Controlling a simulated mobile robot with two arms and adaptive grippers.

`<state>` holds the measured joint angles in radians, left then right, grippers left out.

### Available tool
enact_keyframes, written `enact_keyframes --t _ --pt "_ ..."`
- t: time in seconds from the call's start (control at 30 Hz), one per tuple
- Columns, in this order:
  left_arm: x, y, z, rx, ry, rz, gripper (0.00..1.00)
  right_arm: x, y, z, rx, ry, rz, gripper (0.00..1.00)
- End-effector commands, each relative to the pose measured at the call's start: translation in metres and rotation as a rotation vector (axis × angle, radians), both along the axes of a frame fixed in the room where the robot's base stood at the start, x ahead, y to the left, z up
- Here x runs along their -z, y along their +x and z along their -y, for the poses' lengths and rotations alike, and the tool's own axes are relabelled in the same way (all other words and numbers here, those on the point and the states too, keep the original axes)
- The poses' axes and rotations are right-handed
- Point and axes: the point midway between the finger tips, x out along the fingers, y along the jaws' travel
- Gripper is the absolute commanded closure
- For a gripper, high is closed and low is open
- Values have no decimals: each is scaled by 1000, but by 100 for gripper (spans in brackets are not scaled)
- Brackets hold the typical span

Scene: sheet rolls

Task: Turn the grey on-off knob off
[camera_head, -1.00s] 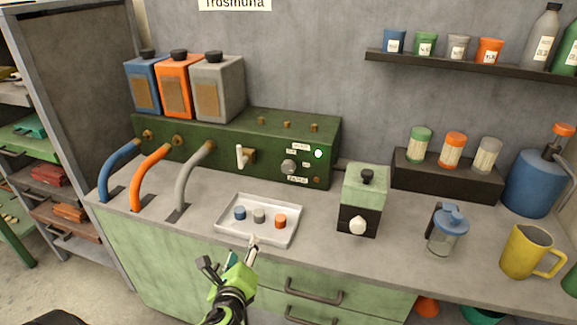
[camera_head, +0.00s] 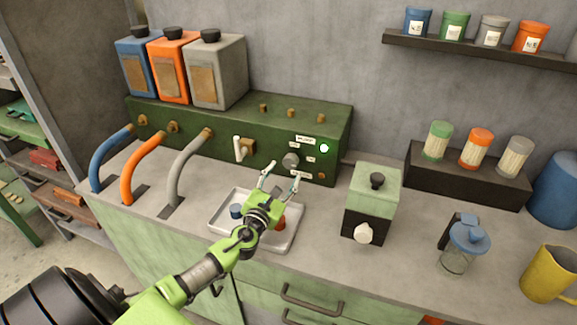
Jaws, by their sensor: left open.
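The grey on-off knob (camera_head: 291,159) sits on the front of the green machine (camera_head: 225,123), near its right end, with small white labels around it. A round light (camera_head: 324,148) to its right glows whitish green. My left gripper (camera_head: 281,181) is open and empty, its two fingers pointing up toward the machine, just below and in front of the knob. It looks apart from the knob, though the exact gap is hard to tell. My right gripper is not in view.
A white tray (camera_head: 283,246) with small coloured pieces lies under my left gripper, partly hidden by it. A white lever (camera_head: 238,149) stands left of the knob. A green and black box (camera_head: 374,193) stands to the right. Blue, orange and grey hoses curve down at left.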

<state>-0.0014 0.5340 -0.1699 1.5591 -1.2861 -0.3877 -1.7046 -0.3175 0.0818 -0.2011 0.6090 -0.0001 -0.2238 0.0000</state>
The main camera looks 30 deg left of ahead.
Motion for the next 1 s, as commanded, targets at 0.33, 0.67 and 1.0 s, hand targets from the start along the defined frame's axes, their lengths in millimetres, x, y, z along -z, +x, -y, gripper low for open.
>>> enact_keyframes --t 0.33,0.67,1.0 --pt "1 45 -11 -1 -2 1 50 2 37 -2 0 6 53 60" --pt "1 48 -12 -1 -3 0 50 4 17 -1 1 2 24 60" --pt "1 48 -12 -1 -3 0 89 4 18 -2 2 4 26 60"
